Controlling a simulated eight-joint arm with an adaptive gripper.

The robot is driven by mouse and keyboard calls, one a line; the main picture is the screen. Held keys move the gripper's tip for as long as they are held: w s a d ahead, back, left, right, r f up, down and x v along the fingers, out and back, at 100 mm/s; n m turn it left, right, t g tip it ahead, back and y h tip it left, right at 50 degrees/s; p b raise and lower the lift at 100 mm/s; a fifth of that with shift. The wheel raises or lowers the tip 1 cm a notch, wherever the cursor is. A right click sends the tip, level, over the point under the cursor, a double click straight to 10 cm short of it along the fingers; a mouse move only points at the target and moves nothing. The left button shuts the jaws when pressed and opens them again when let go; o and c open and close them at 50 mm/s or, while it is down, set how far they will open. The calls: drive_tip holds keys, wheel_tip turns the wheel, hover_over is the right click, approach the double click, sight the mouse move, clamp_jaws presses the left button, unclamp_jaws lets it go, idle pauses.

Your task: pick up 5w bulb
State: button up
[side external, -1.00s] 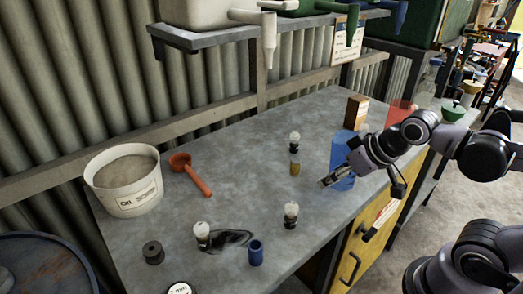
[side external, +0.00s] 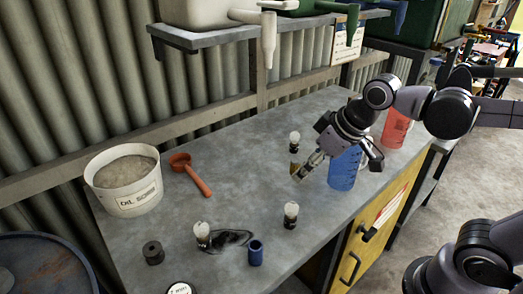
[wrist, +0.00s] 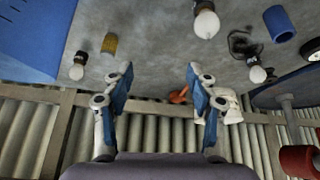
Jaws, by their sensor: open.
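Three white bulbs with dark bases stand on the grey workbench (side external: 255,170); I cannot read which one is 5w. One bulb (side external: 294,141) is at the back, behind a brass cylinder (side external: 294,166). Another bulb (side external: 291,213) is nearer the front edge, and a third bulb (side external: 202,233) is at the left by a dark stain. In the wrist view, bulbs show at the left (wrist: 76,69), top middle (wrist: 206,22) and right (wrist: 257,73). My gripper (side external: 302,172) is open and empty, above the bench near the brass cylinder. Its fingers (wrist: 160,78) are spread in the wrist view.
A blue jug (side external: 342,171) stands beside my gripper, with a red jug (side external: 396,129) behind. The bench middle is mostly clear.

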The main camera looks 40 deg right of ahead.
drive_tip(key=w+a+r+n+g, duration=0.3)
drive_tip(key=w+a+n, duration=0.15)
drive_tip(key=a, duration=0.65)
drive_tip(key=n+g, duration=0.2)
drive_tip(key=n, duration=0.2)
approach(202, 224)
drive_tip(key=shift+w+d+f, duration=0.15)
drive_tip(key=shift+w+f, duration=0.05)
drive_tip(key=shift+f, duration=0.6)
drive_tip(key=shift+w+a+f, duration=0.1)
drive_tip(key=shift+a+f, duration=0.15)
drive_tip(key=shift+f, duration=1.45)
drive_tip(key=shift+w+a+f, duration=0.1)
drive_tip(key=shift+a+f, duration=0.1)
drive_tip(key=shift+f, duration=1.5)
drive_tip(key=shift+w+a+f, duration=0.1)
drive_tip(key=shift+a+f, duration=0.15)
drive_tip(key=shift+f, duration=1.45)
drive_tip(key=shift+c, duration=0.3)
clamp_jaws()
